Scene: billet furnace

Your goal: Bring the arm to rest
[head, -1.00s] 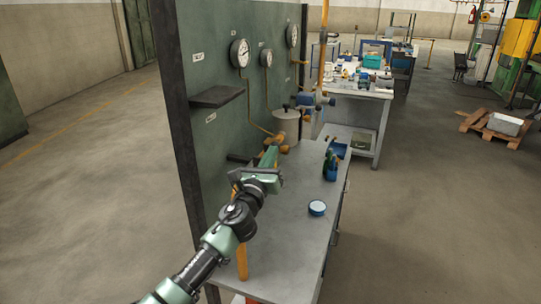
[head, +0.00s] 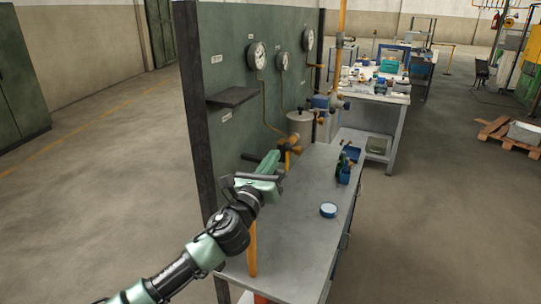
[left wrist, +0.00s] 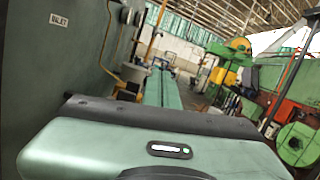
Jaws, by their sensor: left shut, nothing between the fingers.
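My left arm comes in from the lower left in the head view. Its green left gripper (head: 270,160) is over the near part of the grey bench, in front of the dark green gauge panel (head: 235,60). The gripper is shut and empty. In the left wrist view its green fingers (left wrist: 162,88) lie together, pointing away past the panel. The gripper hides part of the bench and pipework behind it. My right gripper is not in view.
The grey bench (head: 295,235) carries a round blue-rimmed dish (head: 328,210) and a blue holder (head: 345,172). A dark shelf (head: 233,97) juts from the panel above the gripper. Open floor lies on both sides.

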